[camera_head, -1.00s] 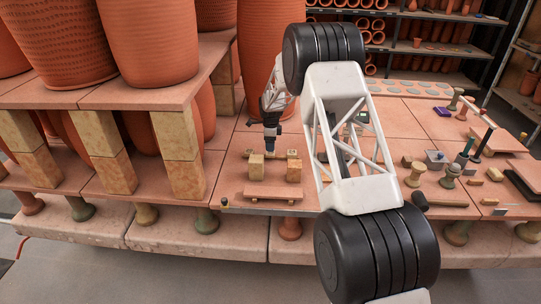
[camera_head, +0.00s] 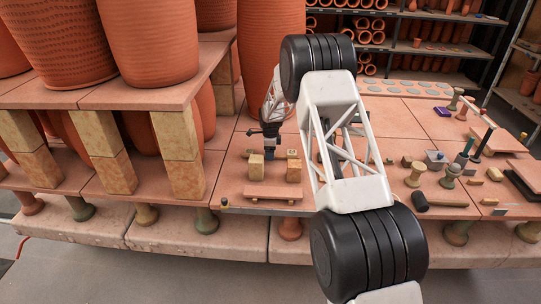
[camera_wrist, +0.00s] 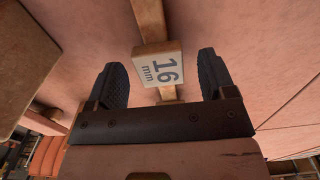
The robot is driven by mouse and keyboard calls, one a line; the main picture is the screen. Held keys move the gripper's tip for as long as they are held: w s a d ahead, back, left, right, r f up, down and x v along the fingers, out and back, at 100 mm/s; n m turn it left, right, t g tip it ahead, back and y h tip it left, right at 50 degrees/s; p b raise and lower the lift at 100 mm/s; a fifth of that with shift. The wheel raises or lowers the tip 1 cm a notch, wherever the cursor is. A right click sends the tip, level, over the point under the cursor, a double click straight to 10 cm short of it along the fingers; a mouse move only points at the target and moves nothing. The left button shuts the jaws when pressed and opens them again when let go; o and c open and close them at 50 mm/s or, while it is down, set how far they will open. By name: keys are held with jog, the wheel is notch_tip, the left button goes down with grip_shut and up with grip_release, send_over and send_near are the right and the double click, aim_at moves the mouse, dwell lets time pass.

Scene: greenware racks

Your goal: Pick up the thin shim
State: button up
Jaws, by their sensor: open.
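My gripper (camera_wrist: 163,80) is open, with its two dark ridged fingers apart in the wrist view. Between them is a pale wooden piece with a label (camera_wrist: 158,68) reading "16 mm". A narrow wooden strip (camera_wrist: 149,18) shows above the label, and wood also shows below it. No finger visibly touches the labelled piece. I cannot tell whether it is the thin shim. In the head view my gripper (camera_head: 270,153) points down behind two upright tan blocks, and small wooden pieces show beside it. The fingertips are hard to make out there.
The left block (camera_head: 256,168) and right block (camera_head: 293,171) stand close in front of my gripper. A low board (camera_head: 272,192) lies nearer the front edge. Shelf posts (camera_head: 178,150) and large clay pots (camera_head: 150,40) stand at left. Tools and props crowd the right.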

jog(key=shift+c, duration=0.2)
dwell(0.3)
jog(key=c, duration=1)
jog(key=shift+r, duration=0.2)
jog(key=shift+r, duration=1.35)
jog(key=shift+s+r, duration=0.2)
jog(key=shift+r, duration=0.1)
jog(key=s+d, duration=0.1)
jog(key=s, duration=0.4)
jog(key=s+d+r, duration=0.1)
jog(key=s, duration=0.4)
jog(key=s+d, duration=0.2)
jog(key=s, duration=0.3)
jog(key=shift+r, duration=0.15)
